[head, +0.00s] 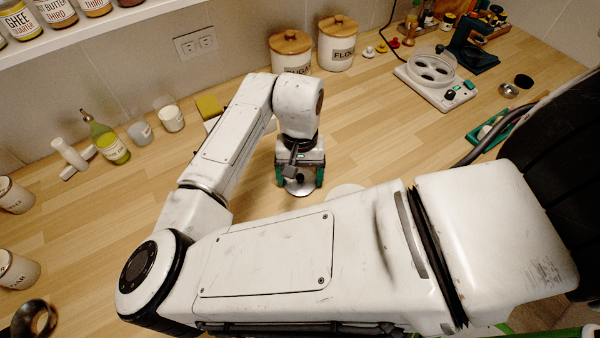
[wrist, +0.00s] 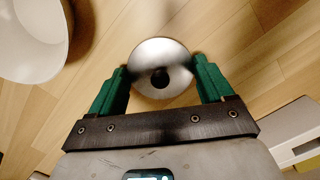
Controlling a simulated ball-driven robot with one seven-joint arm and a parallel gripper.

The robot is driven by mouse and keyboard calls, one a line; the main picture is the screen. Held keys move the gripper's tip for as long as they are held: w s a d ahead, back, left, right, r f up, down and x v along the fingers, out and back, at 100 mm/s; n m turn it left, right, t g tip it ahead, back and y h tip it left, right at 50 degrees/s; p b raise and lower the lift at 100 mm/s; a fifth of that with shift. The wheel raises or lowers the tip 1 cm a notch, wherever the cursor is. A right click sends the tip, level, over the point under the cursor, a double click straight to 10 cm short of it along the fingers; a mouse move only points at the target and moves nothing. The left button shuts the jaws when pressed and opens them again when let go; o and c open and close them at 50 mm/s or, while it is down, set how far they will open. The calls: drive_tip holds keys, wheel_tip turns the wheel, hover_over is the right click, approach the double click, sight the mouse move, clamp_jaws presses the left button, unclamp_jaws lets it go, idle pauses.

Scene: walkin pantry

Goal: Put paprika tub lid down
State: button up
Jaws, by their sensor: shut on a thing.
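The paprika tub lid is a round silvery disc with a dark knob at its middle (wrist: 161,52). In the wrist view it sits between the green fingers of my gripper (wrist: 160,80), which are shut on it. In the head view my gripper (head: 299,180) points down over the wooden counter, with the lid (head: 300,188) at its fingertips. I cannot tell whether the lid touches the counter. A white round tub or bowl (wrist: 30,45) shows at the upper left of the wrist view; I cannot tell whether it is the paprika tub.
A white appliance (head: 435,80) stands at the back right. A green bottle (head: 108,142) and small jars stand at the back left.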

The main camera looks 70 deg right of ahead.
drive_tip(key=shift+f, duration=0.15)
drive_tip(key=o, duration=0.9)
wheel_tip(320, 180, up, 12)
drive_tip(key=d, duration=0.1)
drive_tip(key=shift+w+d, duration=0.2)
drive_tip(key=shift+w, duration=0.1)
drive_tip(key=shift+s, duration=0.1)
